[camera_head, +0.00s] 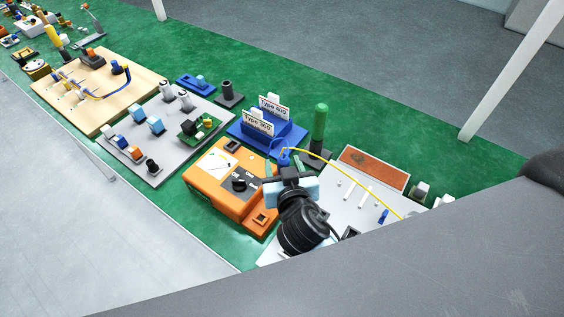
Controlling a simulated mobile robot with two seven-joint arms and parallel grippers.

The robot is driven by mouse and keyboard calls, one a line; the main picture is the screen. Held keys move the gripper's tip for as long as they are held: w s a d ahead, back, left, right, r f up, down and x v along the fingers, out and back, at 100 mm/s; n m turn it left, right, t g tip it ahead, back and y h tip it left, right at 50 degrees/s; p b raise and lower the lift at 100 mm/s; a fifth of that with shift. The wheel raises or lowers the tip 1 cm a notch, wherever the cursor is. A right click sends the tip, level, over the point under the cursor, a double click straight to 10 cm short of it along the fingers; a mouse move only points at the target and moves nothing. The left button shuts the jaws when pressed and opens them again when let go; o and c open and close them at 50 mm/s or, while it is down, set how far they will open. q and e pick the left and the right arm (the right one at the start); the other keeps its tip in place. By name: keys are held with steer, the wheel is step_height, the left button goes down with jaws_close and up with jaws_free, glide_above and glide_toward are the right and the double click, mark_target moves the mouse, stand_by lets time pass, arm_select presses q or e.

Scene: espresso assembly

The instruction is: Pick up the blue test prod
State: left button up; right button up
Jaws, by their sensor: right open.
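A small blue piece (284,158), which looks like the blue test prod, stands at the end of a thin yellow cable (345,162), just behind the orange meter box. My right gripper (287,168) is open right at this blue piece, above the box's back right corner. Its black wrist and pale blue body hide part of the box and of the board beside it. I cannot tell whether the fingers touch the blue piece. A second small blue piece (384,216) is on the white board at the right. My left gripper is not in view.
The orange box (220,176) with a black knob stands on the green mat (185,198). Behind it are a blue holder (240,129) with labelled cards and an upright green cylinder (320,122). The white board (330,195) lies right, a grey board (165,148) left.

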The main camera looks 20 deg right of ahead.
steer(key=shift+s+r, duration=0.15)
steer(key=shift+s, duration=0.05)
steer(key=shift+c, duration=0.5)
jaws_close()
